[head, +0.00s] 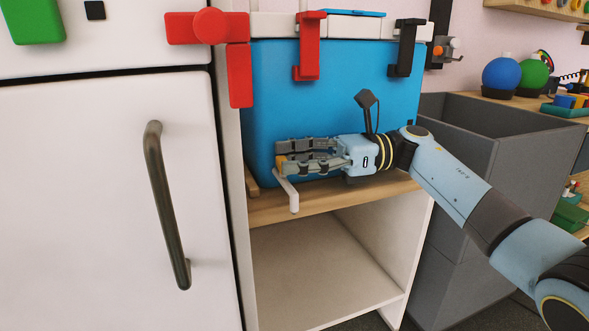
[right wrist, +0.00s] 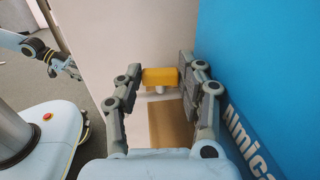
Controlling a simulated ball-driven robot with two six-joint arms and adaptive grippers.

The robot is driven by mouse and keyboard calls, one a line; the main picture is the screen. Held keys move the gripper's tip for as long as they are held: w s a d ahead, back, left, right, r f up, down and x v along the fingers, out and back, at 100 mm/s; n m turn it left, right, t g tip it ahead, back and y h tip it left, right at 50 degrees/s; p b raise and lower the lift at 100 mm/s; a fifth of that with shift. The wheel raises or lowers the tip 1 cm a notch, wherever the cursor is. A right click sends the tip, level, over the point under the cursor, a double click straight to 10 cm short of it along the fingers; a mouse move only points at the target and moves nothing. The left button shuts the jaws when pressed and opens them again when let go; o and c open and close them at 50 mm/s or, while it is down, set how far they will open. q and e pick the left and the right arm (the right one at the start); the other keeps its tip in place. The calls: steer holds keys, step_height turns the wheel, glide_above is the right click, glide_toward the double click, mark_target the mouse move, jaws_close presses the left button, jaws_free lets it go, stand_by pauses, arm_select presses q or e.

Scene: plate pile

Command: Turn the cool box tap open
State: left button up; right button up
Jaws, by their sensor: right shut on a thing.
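The blue cool box (head: 345,75) stands on a wooden shelf top, and its side also shows in the right wrist view (right wrist: 245,60). Its tap has a white spout (head: 291,192) hanging at the left front and a yellow handle (right wrist: 160,76). My right gripper (head: 284,162) lies along the box front, pointing left, with its fingers shut on the yellow handle. The fingers hide most of the handle in the head view. My left gripper (right wrist: 70,69) shows small at the left of the right wrist view, away from the box; its finger state is unclear.
A white fridge (head: 90,190) with a dark handle (head: 165,205) stands close on the left. A grey bin (head: 480,170) stands on the right. The lower shelf space (head: 320,265) is empty.

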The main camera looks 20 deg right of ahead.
stand_by(0.3)
steer(key=o, duration=0.9)
